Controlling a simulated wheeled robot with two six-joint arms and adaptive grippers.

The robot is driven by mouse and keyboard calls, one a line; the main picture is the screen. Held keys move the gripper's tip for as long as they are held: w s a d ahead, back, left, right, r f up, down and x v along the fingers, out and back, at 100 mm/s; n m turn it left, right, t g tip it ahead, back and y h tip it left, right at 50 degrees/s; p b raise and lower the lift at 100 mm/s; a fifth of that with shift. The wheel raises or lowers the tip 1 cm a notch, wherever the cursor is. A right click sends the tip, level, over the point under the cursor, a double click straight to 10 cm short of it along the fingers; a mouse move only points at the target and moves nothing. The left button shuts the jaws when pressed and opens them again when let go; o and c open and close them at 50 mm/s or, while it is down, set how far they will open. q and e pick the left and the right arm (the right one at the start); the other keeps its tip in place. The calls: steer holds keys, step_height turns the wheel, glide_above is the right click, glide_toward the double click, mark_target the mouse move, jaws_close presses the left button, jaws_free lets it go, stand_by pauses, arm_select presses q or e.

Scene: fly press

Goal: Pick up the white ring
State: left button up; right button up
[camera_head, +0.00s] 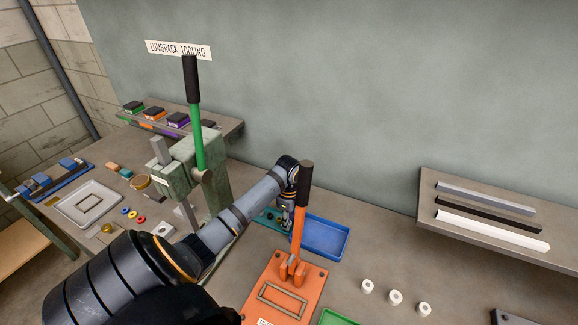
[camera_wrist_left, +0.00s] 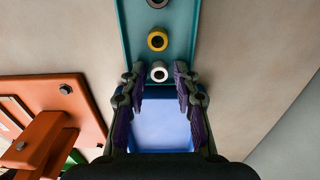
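The white ring (camera_wrist_left: 153,72) lies at the near end of a teal tray (camera_wrist_left: 128,28) in the left wrist view, in line behind a yellow ring (camera_wrist_left: 151,40) and a dark ring (camera_wrist_left: 157,3). My left gripper (camera_wrist_left: 159,78) is open, its purple-padded fingers on either side of the white ring with a gap at each side. I cannot tell how far above it the fingertips are. In the head view my left gripper (camera_head: 287,216) is over the teal tray (camera_head: 266,214), and I cannot make out the white ring there. My right gripper is not in view.
A blue tray (camera_head: 325,235) sits beside the teal one. An orange press (camera_head: 285,283) with an upright lever stands in front, close to my left arm. A green press (camera_head: 204,172) stands to the left. Several small white pieces (camera_head: 395,297) lie at the right.

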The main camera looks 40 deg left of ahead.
arm_select(q)
steer(key=shift+s, duration=0.1)
steer(key=shift+c, duration=0.6)
steer(key=c, duration=0.4)
steer(key=shift+o, duration=0.2)
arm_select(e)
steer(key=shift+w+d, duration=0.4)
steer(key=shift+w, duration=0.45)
arm_select(q)
steer(key=shift+r, duration=0.15)
